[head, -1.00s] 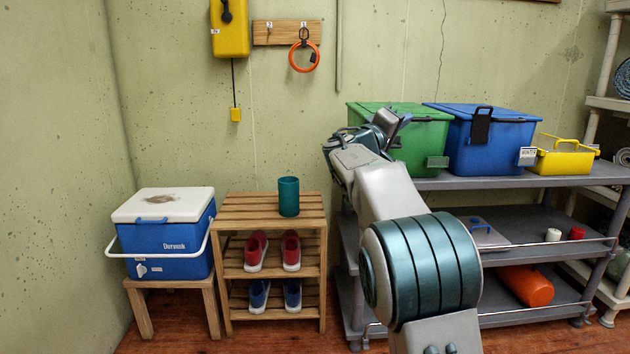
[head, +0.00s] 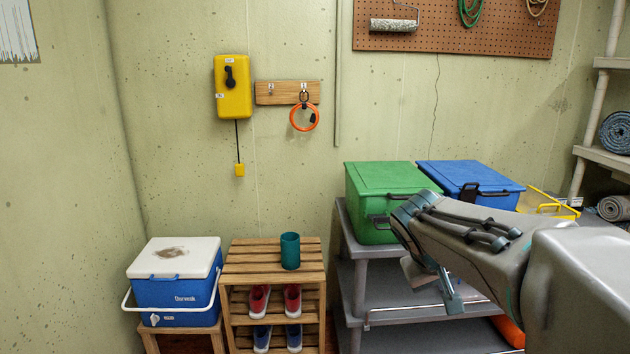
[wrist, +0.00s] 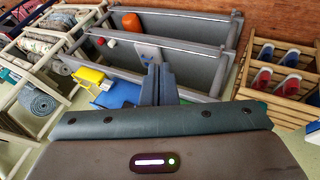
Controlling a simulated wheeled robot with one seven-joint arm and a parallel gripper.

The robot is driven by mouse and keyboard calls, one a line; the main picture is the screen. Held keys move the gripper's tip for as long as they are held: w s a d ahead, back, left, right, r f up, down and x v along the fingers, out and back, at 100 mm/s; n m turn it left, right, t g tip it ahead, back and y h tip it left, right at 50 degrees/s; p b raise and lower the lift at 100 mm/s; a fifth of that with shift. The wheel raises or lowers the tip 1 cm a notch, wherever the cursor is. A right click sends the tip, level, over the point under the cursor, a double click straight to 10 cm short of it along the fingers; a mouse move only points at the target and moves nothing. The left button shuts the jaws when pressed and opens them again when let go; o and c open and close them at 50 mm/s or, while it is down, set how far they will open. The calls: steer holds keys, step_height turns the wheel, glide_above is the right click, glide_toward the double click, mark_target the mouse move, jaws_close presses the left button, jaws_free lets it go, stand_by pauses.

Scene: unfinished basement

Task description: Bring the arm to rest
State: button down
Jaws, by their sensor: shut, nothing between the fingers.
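My arm reaches in from the right edge of the head view, in front of the grey shelf cart. My gripper (head: 452,293) hangs at the arm's end, pointing downward, apart from the cart as far as I can tell. In the wrist view my gripper (wrist: 158,80) shows its two fingers together, with nothing between them. Part of the cart's shelves is hidden behind my arm.
A grey cart (head: 357,248) bears a green bin (head: 385,185), a blue bin (head: 465,176) and a yellow basket (head: 540,199). A slatted wooden rack (head: 245,262) holds shoes and a teal cup (head: 290,251). A blue cooler (head: 180,292) stands left on a stool.

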steer(key=s+a+r+g+y+p, duration=0.1)
steer(key=s+a+p, duration=0.3)
steer(key=s, duration=0.4)
steer(key=s+a+r+g+y+p, duration=0.1)
steer(key=s+a+y+p, duration=0.3)
steer(key=s+p, duration=0.2)
steer(key=shift+s+a+r+m+p, duration=0.2)
steer(key=shift+s+r+m+p, duration=0.15)
steer(key=shift+s, duration=0.7)
